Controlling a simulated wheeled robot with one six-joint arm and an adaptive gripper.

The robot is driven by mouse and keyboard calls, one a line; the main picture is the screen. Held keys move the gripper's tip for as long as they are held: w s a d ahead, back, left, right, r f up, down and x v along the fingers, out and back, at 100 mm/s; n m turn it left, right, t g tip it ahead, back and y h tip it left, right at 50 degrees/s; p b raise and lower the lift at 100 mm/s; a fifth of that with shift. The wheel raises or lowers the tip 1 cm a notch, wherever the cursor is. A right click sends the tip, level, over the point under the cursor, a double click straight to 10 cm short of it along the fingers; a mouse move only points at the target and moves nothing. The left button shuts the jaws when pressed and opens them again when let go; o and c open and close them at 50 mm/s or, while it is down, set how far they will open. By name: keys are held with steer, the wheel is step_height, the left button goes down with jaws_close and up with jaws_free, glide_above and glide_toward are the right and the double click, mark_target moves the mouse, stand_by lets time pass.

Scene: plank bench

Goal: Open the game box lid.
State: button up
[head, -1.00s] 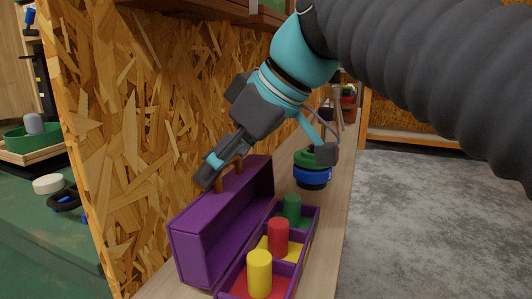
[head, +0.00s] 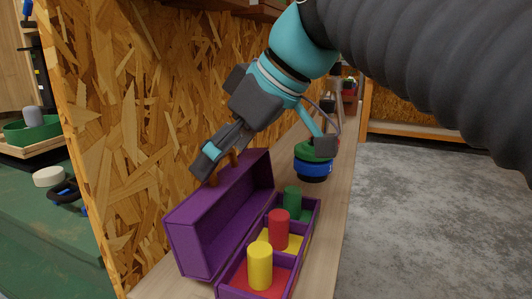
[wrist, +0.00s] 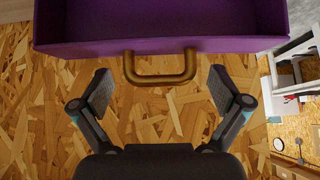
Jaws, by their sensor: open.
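The purple game box (head: 310,225) sits on the plank bench with its lid (head: 210,215) swung up and leaning back toward the chipboard wall. Inside, a yellow cylinder (head: 260,266), a red cylinder (head: 279,230) and a green cylinder (head: 292,202) stand in separate compartments. My gripper (head: 208,163) is at the lid's upper edge, by its brown handle (head: 234,158). In the wrist view my gripper (wrist: 160,88) is open. The handle (wrist: 160,79) lies between the fingertips, with a visible gap on each side.
Green, blue and black round pieces (head: 314,170) are stacked on the bench beyond the box. The chipboard wall (head: 130,130) runs close behind the lid. A green table (head: 50,230) with other items is left of the wall. Open floor (head: 430,220) lies to the right.

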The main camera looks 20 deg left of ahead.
steer(key=v, duration=1.1)
steer(key=shift+d+r, duration=0.25)
